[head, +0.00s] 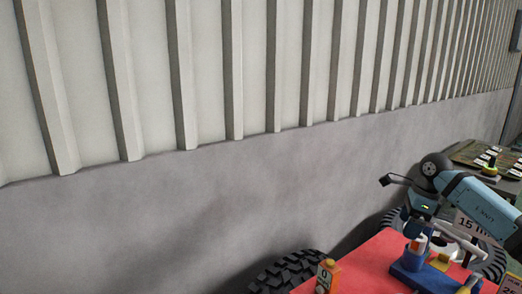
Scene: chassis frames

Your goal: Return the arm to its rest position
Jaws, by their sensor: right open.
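My right arm comes in from the right edge, blue-grey with a black wrist joint. My right gripper (430,224) hangs below the wrist, pointing down over the red surface (356,262). It is open. The fingertips are small and partly lost against the things behind them, so I cannot tell whether they touch anything. A blue holder (412,274) with a white and orange item (417,243) stands below the gripper. My left gripper is not in view.
An orange bottle-like item (327,274) stands on the red surface's left part. Black tyres (284,271) lie beside it. A dark table (468,152) with small items is behind my arm. A grey and white ribbed wall (200,215) fills the left and back.

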